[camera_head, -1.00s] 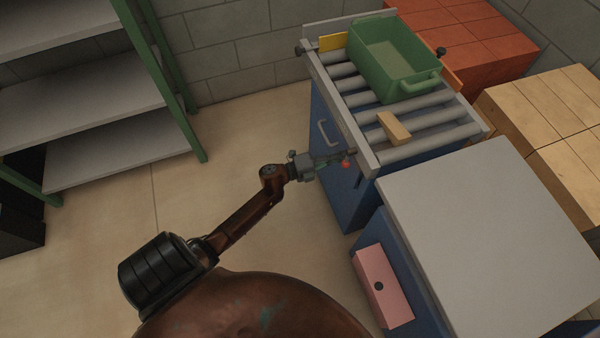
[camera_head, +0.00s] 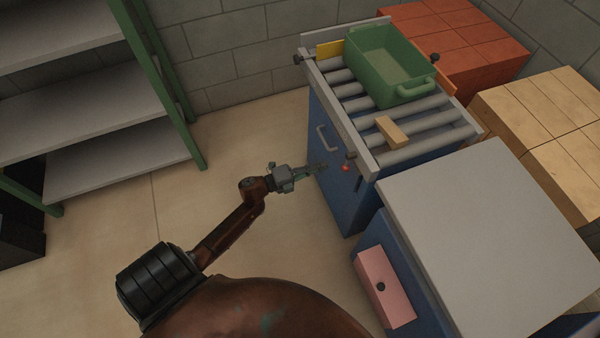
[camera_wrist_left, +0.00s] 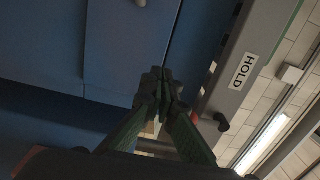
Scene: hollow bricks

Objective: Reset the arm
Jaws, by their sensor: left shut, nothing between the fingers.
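My left gripper (camera_head: 316,168) is shut and empty. In the head view it is in front of the blue cabinet (camera_head: 340,190) under the roller conveyor, with a gap between its tips and the conveyor's side rail. In the left wrist view the fingertips (camera_wrist_left: 160,90) meet before the blue cabinet front (camera_wrist_left: 120,50). A grey rail with a "HOLD" label (camera_wrist_left: 243,70) shows to their right. My right gripper is not in view.
A green bin (camera_head: 385,65) and a small tan brick (camera_head: 392,132) rest on the rollers. A grey-topped table (camera_head: 490,240) with a pink drawer (camera_head: 384,287) stands at the right. Grey shelves (camera_head: 120,150) stand at the left. Open floor lies between.

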